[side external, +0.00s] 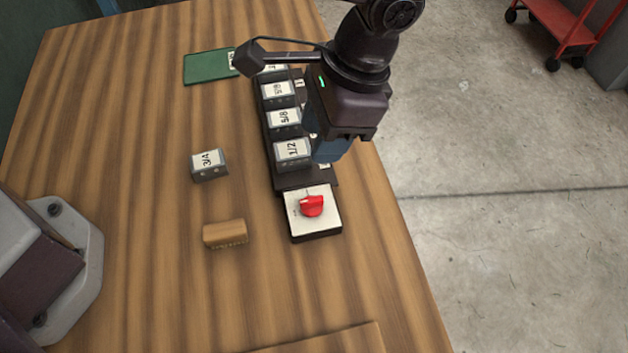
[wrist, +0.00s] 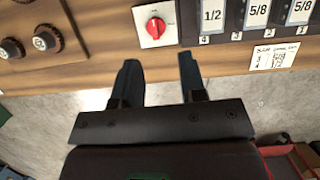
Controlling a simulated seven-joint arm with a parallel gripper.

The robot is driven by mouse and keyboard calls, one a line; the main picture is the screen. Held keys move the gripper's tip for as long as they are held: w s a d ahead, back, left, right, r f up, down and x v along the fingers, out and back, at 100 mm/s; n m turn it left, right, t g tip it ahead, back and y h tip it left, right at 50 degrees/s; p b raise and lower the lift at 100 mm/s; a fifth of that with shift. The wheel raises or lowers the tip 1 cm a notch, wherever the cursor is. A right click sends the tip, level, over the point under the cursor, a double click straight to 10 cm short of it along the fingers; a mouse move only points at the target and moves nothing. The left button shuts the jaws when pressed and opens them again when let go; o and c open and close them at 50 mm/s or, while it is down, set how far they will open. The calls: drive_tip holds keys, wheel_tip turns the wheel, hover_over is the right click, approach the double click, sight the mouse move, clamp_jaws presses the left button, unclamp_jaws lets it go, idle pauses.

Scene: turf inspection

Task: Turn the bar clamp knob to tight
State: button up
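The red knob (side external: 312,206) sits on a square white plate (side external: 328,225) with a dark base, near the table's right edge. In the wrist view the knob (wrist: 155,27) and its white plate (wrist: 141,12) show at the top, ahead of the fingertips. A pale mark shows on the knob; the plate's small print is unreadable. My gripper (side external: 328,155) is above and beside the near end of the block row, apart from the knob. In the wrist view my gripper (wrist: 159,60) has its two fingers well apart, with nothing between them.
A dark rack holds several numbered blocks (side external: 292,149) just beyond the plate. A loose 3/4 block (side external: 208,165) and a brown block (side external: 225,234) lie left. A green pad (side external: 207,67) lies farther back. A panel with dark round knobs (wrist: 46,38) shows left in the wrist view.

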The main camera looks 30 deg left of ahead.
sight(311, 200)
drive_tip(key=shift+g+y, duration=0.3)
drive_tip(key=shift+y, duration=0.2)
drive_tip(key=f, duration=0.4)
drive_tip(key=s+f, duration=0.1)
drive_tip(key=f, duration=0.3)
drive_tip(key=s+f, duration=0.1)
drive_tip(key=f, duration=0.3)
drive_tip(key=shift+f, duration=0.1)
drive_tip(key=shift+c, duration=0.2)
clamp_jaws()
